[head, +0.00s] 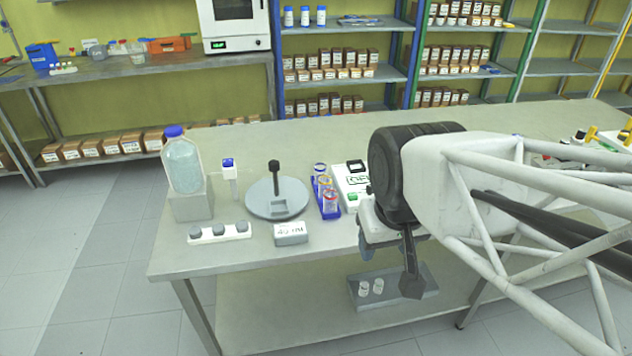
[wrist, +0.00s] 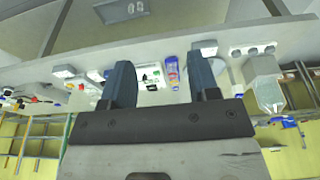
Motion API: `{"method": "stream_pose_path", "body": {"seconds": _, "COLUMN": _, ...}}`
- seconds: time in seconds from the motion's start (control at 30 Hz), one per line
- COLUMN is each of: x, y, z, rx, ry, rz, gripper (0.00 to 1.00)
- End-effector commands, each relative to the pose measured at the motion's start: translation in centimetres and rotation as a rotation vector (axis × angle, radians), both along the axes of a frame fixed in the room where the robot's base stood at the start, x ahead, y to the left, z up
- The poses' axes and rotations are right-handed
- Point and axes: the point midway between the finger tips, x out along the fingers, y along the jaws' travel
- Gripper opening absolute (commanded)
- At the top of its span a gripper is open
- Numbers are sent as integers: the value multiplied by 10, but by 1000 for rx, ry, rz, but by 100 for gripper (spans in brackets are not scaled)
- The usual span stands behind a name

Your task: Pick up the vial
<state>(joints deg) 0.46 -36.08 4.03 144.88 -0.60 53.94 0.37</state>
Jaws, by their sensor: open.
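Two small pale vials (head: 370,287) stand in a shallow grey tray (head: 424,292) on the lower shelf, under the worktop. The tray also shows at the top of the wrist view (wrist: 108,12). A blue rack (head: 331,212) on the worktop holds clear glass vessels with coloured rims, and a blue-capped vial (head: 229,164) stands further left. I cannot tell which vial is meant. My gripper (head: 389,272) hangs around the table's front edge. Its two fingers are apart and nothing is between them in the wrist view (wrist: 160,82). My arm hides part of the worktop.
On the worktop (head: 240,262) are a large blue-capped bottle (head: 184,163), a round stand with a post (head: 277,197), a white instrument (head: 351,180), a small labelled box (head: 291,233) and a white strip with grey knobs (head: 220,232).

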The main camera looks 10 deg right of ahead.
Motion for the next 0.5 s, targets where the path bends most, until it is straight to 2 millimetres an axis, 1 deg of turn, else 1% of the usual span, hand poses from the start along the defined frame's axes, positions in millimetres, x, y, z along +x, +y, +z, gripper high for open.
{"method": "stream_pose_path", "body": {"seconds": 0.17, "x": 14, "y": 0, "z": 1, "rx": -14, "ry": 11, "rz": 66, "gripper": 55}}
{"method": "stream_pose_path", "body": {"seconds": 0.27, "x": 29, "y": 0, "z": 1, "rx": -30, "ry": 20, "rz": 139, "gripper": 55}}
{"method": "stream_pose_path", "body": {"seconds": 0.37, "x": 48, "y": -1, "z": 2, "rx": -50, "ry": 33, "rz": 232, "gripper": 55}}
{"method": "stream_pose_path", "body": {"seconds": 0.5, "x": 80, "y": -1, "z": -1, "rx": -79, "ry": 54, "rz": 387, "gripper": 55}}
